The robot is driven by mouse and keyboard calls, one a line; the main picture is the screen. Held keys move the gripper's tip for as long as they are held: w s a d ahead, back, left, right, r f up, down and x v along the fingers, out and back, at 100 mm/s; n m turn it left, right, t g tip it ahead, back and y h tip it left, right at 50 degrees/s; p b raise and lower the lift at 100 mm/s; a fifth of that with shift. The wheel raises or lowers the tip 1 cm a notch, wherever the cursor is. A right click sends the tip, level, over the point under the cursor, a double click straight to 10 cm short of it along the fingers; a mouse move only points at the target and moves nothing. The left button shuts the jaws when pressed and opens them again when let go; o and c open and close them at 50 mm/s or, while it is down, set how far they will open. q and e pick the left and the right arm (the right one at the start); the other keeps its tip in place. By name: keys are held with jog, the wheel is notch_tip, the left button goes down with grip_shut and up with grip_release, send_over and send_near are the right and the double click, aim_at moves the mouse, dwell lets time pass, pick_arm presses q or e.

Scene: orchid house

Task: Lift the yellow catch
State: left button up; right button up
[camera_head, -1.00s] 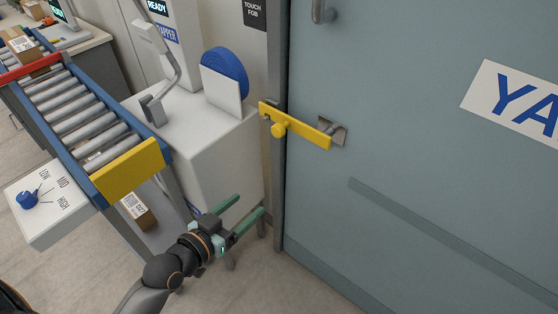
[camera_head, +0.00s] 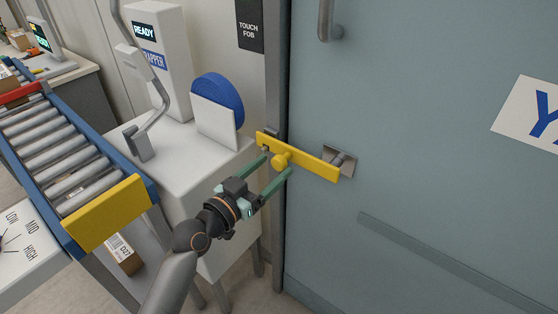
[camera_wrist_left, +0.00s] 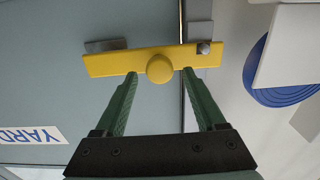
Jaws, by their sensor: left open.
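The yellow catch (camera_head: 312,164) is a flat bar with a round knob (camera_head: 281,160), lying across the edge of the grey-blue door and its frame. In the head view it slopes down to the right, its right end at a metal bracket (camera_head: 340,159). My left gripper (camera_head: 277,172) is open, its green fingers reaching up to the catch around the knob. In the left wrist view the knob (camera_wrist_left: 160,68) sits between the open fingertips (camera_wrist_left: 160,76), with gaps on both sides. I cannot tell whether the fingers touch the bar. My right gripper is not in view.
The grey-blue door (camera_head: 420,185) fills the right side, with a vertical handle (camera_head: 327,20) above the catch. A white wrapping machine (camera_head: 185,160) with a blue roll (camera_head: 220,98) stands close left of my left gripper. A roller conveyor (camera_head: 50,150) is farther left.

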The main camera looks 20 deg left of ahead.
aim_at(276, 164)
pick_arm(q)
jog(key=shift+x, duration=1.65)
grip_shut()
